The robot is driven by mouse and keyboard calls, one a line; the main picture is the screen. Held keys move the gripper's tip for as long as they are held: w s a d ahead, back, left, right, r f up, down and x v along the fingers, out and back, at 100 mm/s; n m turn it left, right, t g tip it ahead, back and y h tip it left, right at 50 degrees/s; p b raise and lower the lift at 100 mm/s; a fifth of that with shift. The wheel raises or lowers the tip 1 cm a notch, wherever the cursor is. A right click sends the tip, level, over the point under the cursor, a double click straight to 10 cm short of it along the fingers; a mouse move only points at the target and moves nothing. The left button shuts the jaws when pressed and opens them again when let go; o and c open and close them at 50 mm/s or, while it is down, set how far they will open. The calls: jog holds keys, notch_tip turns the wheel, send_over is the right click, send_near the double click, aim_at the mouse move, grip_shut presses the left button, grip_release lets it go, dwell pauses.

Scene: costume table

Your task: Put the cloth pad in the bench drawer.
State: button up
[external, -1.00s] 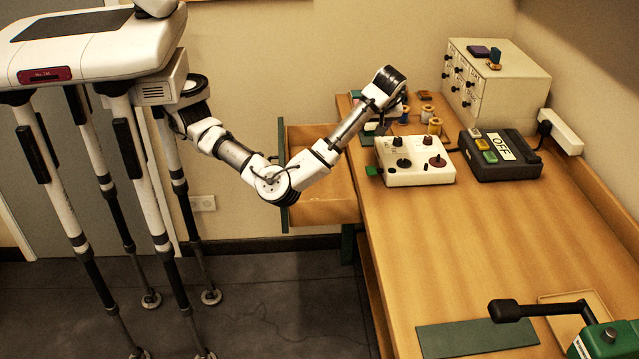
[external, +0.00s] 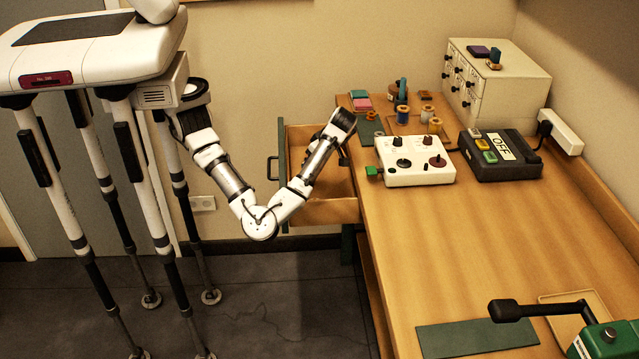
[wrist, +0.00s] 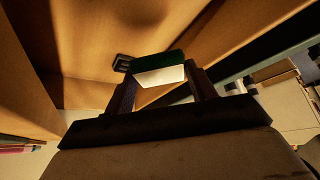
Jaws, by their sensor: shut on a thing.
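My gripper (wrist: 162,84) is shut on a small block-like pad, dark green on top with a pale face, which I take to be the cloth pad (wrist: 160,70). In the wrist view the pad sits between the two fingertips, with bare wood surfaces beyond it. The bench drawer (external: 325,211) stands pulled out at the left end of the bench, with a dark green front and a dark handle.
The bench (external: 480,260) has a white control box (external: 415,170) near the drawer. Pink and teal pieces (external: 360,101) and thread spools (external: 403,114) lie at the far left corner. The bench's middle is clear.

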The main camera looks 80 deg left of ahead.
aim_at(315, 192)
notch_tip(315, 192, down, 9)
jog(key=shift+f, duration=0.15)
dwell(0.4)
jog(key=shift+f, duration=0.2)
jog(key=o, duration=1)
